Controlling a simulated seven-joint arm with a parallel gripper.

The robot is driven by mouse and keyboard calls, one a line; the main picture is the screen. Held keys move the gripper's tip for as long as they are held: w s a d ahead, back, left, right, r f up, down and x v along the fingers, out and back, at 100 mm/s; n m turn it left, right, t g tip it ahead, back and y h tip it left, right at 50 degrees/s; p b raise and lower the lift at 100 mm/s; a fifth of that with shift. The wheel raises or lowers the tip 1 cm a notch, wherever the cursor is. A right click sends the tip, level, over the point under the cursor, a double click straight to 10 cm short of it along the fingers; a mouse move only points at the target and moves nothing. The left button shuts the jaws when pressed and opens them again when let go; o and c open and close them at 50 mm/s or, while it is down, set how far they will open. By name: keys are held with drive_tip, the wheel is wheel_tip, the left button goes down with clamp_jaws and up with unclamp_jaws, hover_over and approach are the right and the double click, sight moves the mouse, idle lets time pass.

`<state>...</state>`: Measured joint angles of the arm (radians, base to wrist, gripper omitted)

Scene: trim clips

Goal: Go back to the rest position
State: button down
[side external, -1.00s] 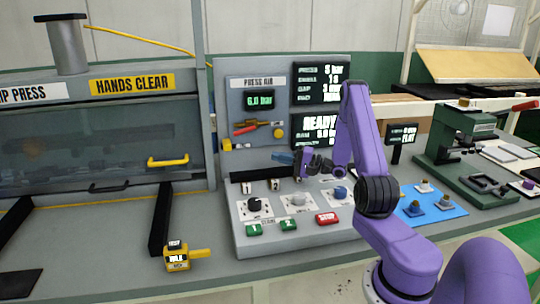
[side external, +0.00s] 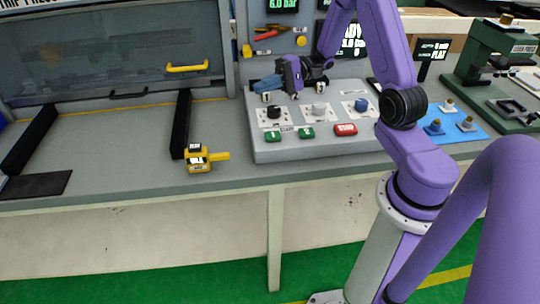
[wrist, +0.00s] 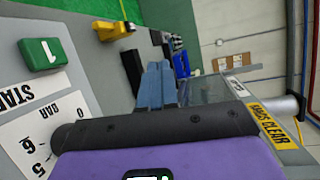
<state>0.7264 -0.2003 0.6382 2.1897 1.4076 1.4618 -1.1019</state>
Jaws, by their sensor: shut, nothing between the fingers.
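My gripper (side external: 264,84) hangs above the back left of the sloped control panel (side external: 262,150), behind the black knob, with its blue fingers pointing left. In the wrist view the blue fingers (wrist: 156,86) lie together, shut, with nothing between them. My gripper is apart from the knobs: a black knob (side external: 273,111), a grey knob (side external: 319,108) and a blue knob (side external: 361,105) in a row on white dial plates. In front of them are two green buttons (side external: 272,136) and a red button (side external: 345,130).
A yellow handled device (side external: 198,159) stands on the bench left of the panel, near a black rail (side external: 180,124). The press guard has a yellow handle (side external: 187,68). A blue mat (side external: 455,133) with several small parts and a green press (side external: 480,60) are at right.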

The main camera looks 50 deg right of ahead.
drive_tip(key=s+a+n+g+h, duration=0.4)
drive_tip(key=s+a+n+g, duration=0.3)
drive_tip(key=s+a+g, duration=0.5)
drive_tip(key=s+r+n+t+h, duration=0.1)
drive_tip(key=s+n+t+h, duration=0.4)
drive_tip(key=s+n+h, duration=0.5)
drive_tip(key=s+n, duration=0.1)
drive_tip(key=s, duration=0.4)
drive_tip(key=shift+s+d+n+h, duration=0.2)
drive_tip(key=shift+d+n+h, duration=0.1)
drive_tip(key=shift+d+h, duration=0.1)
drive_tip(key=c, duration=1.1)
unclamp_jaws()
drive_tip(key=shift+a+r+t, duration=0.1)
drive_tip(key=shift+t, duration=0.3)
drive_tip(key=shift+c, duration=0.2)
drive_tip(key=shift+o, duration=0.2)
drive_tip(key=shift+w, duration=0.2)
drive_tip(key=m+t+h, duration=0.2)
drive_tip(key=t+h, duration=1.1)
drive_tip(key=h, duration=0.4)
approach(260, 39)
drive_tip(key=x, duration=1.1)
